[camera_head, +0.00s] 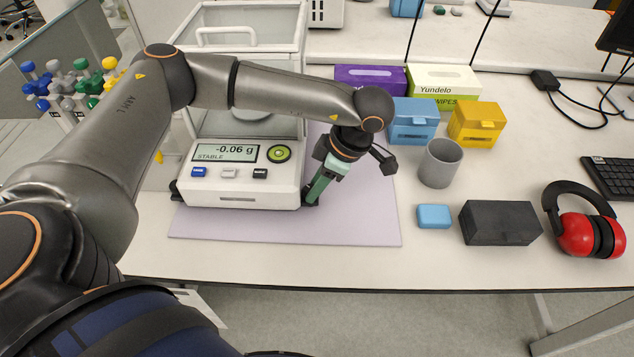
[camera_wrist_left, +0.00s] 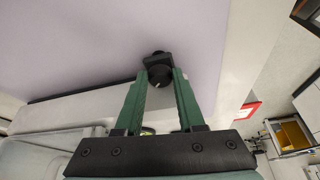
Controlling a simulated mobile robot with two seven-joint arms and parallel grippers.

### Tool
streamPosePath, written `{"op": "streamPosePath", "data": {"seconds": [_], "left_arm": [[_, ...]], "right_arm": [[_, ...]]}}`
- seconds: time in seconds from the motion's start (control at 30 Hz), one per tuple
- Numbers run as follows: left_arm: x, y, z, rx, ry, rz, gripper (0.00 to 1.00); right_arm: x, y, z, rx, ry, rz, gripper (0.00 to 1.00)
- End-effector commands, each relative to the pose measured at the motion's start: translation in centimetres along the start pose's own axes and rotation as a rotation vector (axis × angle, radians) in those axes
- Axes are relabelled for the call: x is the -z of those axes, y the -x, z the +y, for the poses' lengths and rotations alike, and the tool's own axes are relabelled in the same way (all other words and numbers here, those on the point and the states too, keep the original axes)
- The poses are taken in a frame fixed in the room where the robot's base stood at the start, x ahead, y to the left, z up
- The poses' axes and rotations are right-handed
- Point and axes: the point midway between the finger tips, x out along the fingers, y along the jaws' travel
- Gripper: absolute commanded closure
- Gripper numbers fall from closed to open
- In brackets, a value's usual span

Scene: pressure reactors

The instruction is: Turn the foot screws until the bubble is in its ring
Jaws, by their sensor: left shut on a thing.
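A white balance (camera_head: 240,190) stands on a lilac mat (camera_head: 350,225); its display reads -0.06 g and STABLE. Its round green bubble level (camera_head: 279,154) is right of the display. The bubble is too small to place exactly against its ring. A black foot screw (camera_head: 175,190) sticks out at the balance's front left corner. My left gripper (camera_head: 312,198) reaches down at the front right corner. In the left wrist view its green fingers (camera_wrist_left: 160,82) are shut on the black right foot screw (camera_wrist_left: 159,72), which has a white mark. The fingers partly hide this screw in the head view.
Right of the balance stand a grey cup (camera_head: 440,163), blue (camera_head: 412,122) and yellow boxes (camera_head: 477,124), a small blue block (camera_head: 433,216), a dark box (camera_head: 500,222) and red earmuffs (camera_head: 592,232). The mat right of my gripper is clear.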

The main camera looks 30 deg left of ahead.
Motion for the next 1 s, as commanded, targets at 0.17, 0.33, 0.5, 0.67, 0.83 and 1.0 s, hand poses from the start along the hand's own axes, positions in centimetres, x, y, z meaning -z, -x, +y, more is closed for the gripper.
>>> {"op": "streamPosePath", "data": {"seconds": [0.17, 0.33, 0.5, 0.67, 0.83, 1.0], "left_arm": [[-0.14, -0.14, 0.22, 0.059, 0.137, -0.003, 1.0], [-0.04, 0.04, 0.36, 0.098, 0.233, -0.002, 1.0], [-0.02, 0.09, 0.36, 0.097, 0.236, -0.002, 1.0], [-0.03, 0.1, 0.37, 0.097, 0.235, -0.002, 0.53], [-0.01, 0.07, 0.36, 0.097, 0.234, -0.002, 0.34], [0.0, 0.04, 0.35, 0.097, 0.234, -0.001, 0.32]], "right_arm": [[-0.52, -0.48, 0.03, 0.0, 0.0, 0.0, 0.12], [-0.61, -0.55, 0.04, 0.0, 0.0, 0.0, 0.12], [-0.57, -0.52, 0.03, 0.0, -0.001, 0.0, 0.12], [-0.57, -0.52, 0.03, 0.0, -0.001, 0.0, 0.12], [-0.58, -0.52, 0.03, 0.0, -0.001, 0.0, 0.12], [-0.58, -0.52, 0.03, 0.0, -0.001, 0.0, 0.12]]}}
